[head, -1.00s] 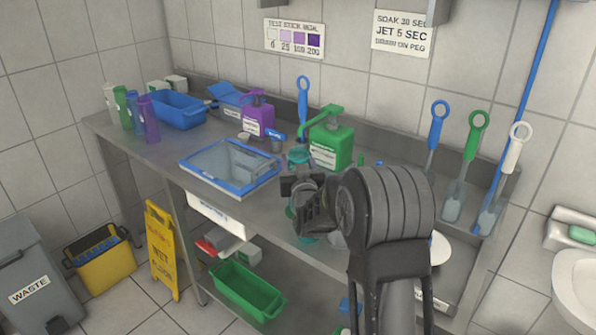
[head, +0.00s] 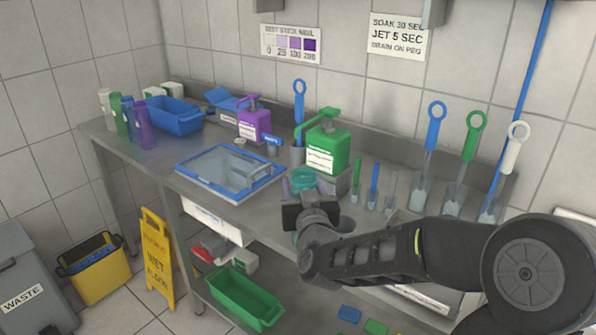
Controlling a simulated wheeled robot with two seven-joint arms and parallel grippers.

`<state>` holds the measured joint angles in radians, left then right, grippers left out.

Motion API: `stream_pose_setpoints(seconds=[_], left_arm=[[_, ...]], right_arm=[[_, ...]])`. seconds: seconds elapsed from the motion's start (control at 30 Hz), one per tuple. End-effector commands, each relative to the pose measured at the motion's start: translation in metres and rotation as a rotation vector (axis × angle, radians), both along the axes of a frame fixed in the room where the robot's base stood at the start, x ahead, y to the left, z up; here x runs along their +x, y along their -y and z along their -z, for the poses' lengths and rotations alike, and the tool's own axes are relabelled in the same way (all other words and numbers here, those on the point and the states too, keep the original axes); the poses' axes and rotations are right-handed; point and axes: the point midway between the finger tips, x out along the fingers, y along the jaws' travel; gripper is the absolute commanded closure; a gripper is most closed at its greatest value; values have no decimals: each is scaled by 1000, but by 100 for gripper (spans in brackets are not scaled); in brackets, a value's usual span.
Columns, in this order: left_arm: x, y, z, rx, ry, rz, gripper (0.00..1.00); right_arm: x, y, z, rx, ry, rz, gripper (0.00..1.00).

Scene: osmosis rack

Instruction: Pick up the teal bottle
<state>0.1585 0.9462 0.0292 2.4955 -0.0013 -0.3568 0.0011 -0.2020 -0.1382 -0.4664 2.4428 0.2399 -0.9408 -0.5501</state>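The teal bottle (head: 303,179) is near the front edge of the steel counter, in the middle of the head view. Its teal top shows just above my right gripper (head: 306,207), and a little teal shows below it. The gripper and wrist hide its middle. My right gripper is at the bottle, with the arm coming in from the right. The fingertips are hidden, so I cannot tell whether they are closed on it or whether it touches the counter. My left gripper is not in view.
A green pump bottle (head: 328,148) stands close behind. Several upright brushes (head: 432,150) stand to the right. A green bin (head: 245,297) is on the lower shelf.

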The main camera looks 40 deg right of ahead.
Motion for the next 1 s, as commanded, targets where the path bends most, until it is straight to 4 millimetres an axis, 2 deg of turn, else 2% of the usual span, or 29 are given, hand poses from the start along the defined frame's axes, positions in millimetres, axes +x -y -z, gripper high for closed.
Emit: stream_pose_setpoints(seconds=[0.1, 0.27, 1.0], left_arm=[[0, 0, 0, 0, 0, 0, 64], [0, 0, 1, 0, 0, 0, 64], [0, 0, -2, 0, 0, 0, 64]], right_arm=[[-17, -9, -1, 1, 2, 0, 100], [-27, -14, 0, -1, 0, 1, 100], [-27, -12, -4, -3, 2, 10, 100]])
